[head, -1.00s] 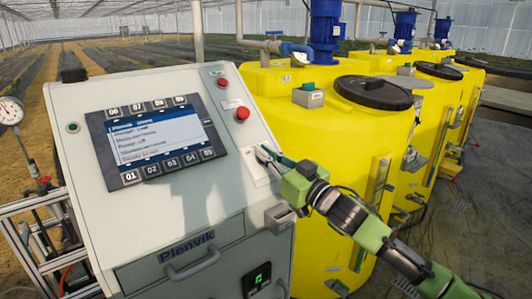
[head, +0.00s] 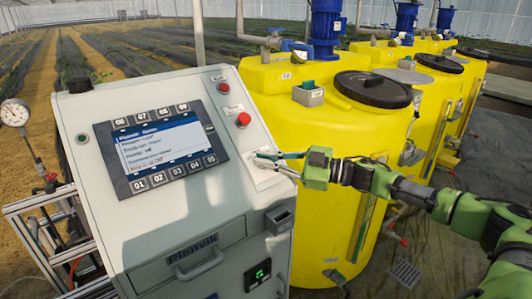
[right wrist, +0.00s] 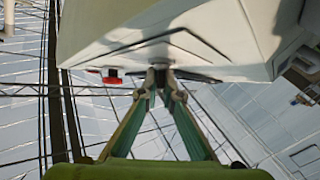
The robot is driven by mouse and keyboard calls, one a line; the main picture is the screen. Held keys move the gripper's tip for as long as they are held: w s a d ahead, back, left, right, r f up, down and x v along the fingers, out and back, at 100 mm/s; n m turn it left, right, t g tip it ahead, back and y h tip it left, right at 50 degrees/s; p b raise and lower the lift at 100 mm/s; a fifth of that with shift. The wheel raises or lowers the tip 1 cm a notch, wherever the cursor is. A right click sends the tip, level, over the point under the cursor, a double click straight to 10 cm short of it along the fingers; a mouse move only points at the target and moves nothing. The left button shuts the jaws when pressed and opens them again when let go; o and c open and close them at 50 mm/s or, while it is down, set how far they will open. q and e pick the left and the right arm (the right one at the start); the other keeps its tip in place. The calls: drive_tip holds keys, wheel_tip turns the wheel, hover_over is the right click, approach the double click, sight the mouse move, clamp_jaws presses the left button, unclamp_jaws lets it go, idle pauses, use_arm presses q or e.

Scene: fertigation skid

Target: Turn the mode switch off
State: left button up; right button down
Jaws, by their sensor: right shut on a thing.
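The grey control cabinet (head: 190,232) stands at the front left. The mode switch sits on a pale plate (head: 264,181) on the cabinet's sloped front, right of the screen. My right gripper (head: 258,161) reaches in from the right, with its fingertips at the plate. In the right wrist view, the gripper (right wrist: 160,93) is shut on the small grey mode switch (right wrist: 158,67), one finger on either side. The fingers hide most of the switch in the head view, so I cannot tell its exact position. My left gripper is not in view.
A red button (head: 243,119) is above the plate and the screen (head: 160,146) is to its left. A yellow tank (head: 340,200) stands close behind my right arm, with more tanks beyond.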

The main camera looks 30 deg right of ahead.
drive_tip(key=shift+f+n+g, duration=0.1)
drive_tip(key=shift+n+g, duration=0.2)
drive_tip(key=c, duration=2.2)
unclamp_jaws()
drive_tip(key=v, duration=1.2)
drive_tip(key=shift+f, duration=0.1)
drive_tip(key=shift+w, duration=0.1)
